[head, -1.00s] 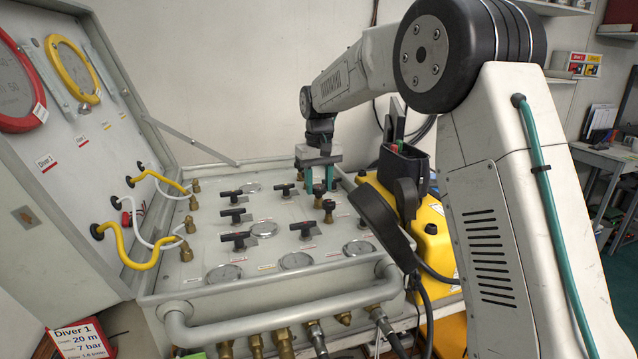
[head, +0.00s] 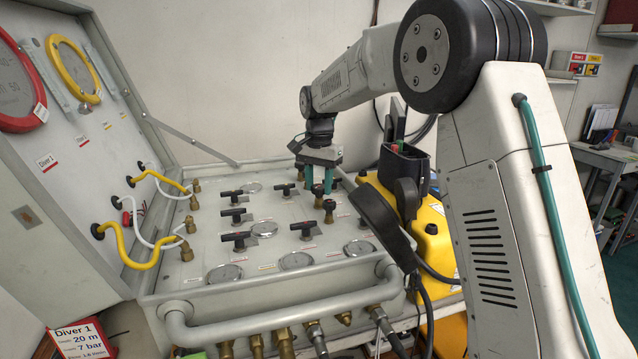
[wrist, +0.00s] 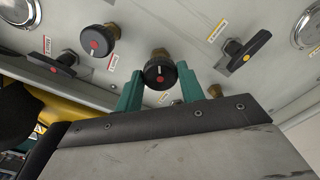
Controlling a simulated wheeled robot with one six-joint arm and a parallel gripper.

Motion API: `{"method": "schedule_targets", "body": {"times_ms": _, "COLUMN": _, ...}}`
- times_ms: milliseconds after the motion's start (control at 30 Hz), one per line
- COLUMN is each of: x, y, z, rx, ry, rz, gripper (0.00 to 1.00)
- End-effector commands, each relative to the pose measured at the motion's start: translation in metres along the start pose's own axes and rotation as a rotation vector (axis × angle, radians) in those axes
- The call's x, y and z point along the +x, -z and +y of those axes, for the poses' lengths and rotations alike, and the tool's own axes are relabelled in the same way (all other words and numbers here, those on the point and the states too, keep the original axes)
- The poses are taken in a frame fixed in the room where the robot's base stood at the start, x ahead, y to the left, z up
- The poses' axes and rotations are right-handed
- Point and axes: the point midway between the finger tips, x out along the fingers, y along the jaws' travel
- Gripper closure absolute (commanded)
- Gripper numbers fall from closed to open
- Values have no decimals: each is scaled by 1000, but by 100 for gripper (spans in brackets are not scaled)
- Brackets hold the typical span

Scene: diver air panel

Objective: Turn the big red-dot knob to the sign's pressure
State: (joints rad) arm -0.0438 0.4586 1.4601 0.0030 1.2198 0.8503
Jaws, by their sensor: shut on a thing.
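My gripper (wrist: 160,88) has its two green fingers shut on a black round knob with a red dot (wrist: 160,73), one finger on each side. In the head view my gripper (head: 318,184) reaches down to the panel's right half, and its hand partly hides what is behind it. A second black knob with a red dot (wrist: 98,42) stands to the left in the wrist view, clear of the fingers. The sign (head: 82,340) at the lower left of the head view reads Diver 1, 20 m, 7 bar.
Several black T-handle valves (head: 238,238) and round gauges (head: 296,261) stand around the knobs on the grey panel. A yellow case (head: 430,235) and a black handset (head: 378,217) are close on the right. The open lid (head: 60,180) carries large gauges.

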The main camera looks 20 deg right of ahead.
Motion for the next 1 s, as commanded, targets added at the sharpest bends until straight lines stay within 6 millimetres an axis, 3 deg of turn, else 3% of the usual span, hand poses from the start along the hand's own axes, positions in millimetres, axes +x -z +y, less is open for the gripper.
{"method": "schedule_targets", "body": {"times_ms": 400, "x": 0, "y": 1, "z": 0, "rx": 189, "ry": 1, "rz": 3, "gripper": 84}}
{"method": "schedule_targets", "body": {"times_ms": 967, "x": 0, "y": 1, "z": 0, "rx": 214, "ry": 1, "rz": 3, "gripper": 84}}
{"method": "schedule_targets", "body": {"times_ms": 1000, "x": 0, "y": 1, "z": 0, "rx": 214, "ry": 1, "rz": 3, "gripper": 50}}
